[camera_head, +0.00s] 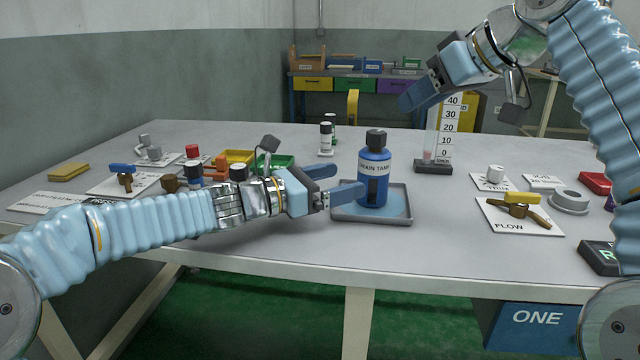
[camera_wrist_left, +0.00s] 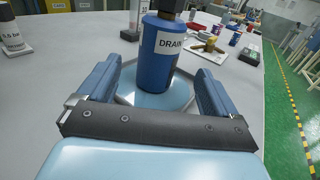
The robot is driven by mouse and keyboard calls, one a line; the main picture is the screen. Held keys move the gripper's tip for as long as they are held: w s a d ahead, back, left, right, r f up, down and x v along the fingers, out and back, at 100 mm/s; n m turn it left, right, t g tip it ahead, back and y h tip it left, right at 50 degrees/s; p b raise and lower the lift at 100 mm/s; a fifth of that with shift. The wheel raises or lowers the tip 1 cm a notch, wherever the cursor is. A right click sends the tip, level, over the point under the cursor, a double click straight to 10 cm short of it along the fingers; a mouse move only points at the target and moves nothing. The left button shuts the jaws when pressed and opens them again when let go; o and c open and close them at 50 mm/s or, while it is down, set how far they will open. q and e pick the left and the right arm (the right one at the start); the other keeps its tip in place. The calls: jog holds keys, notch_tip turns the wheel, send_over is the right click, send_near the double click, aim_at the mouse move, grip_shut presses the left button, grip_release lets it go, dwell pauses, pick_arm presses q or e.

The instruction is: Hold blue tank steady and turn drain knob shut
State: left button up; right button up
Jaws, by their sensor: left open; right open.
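The blue tank (camera_head: 375,162), labelled DRAIN TANK with a black top, stands upright in a shallow grey tray (camera_head: 343,213) with a light blue floor. My left gripper (camera_head: 349,179) is open and low at the tank's left side. In the left wrist view the tank (camera_wrist_left: 158,62) stands between the two spread fingers (camera_wrist_left: 157,75), with gaps on both sides. A dark part (camera_head: 372,189) shows low on the tank's front; I cannot tell whether it is the drain knob. My right gripper (camera_head: 415,94) is open and empty, raised above the table's back edge.
A FLOW card (camera_head: 508,226) with a yellow-handled valve (camera_head: 522,198) lies right of the tray. A numbered level gauge (camera_head: 446,130) stands behind right. Small bottles, green and yellow bins and cards crowd the left side. Bare table lies between tray and FLOW card.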

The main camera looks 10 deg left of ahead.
aim_at(380, 171)
pick_arm(q)
jog(key=x, duration=1)
jog(key=shift+c, duration=0.3)
jog(key=c, duration=1.3)
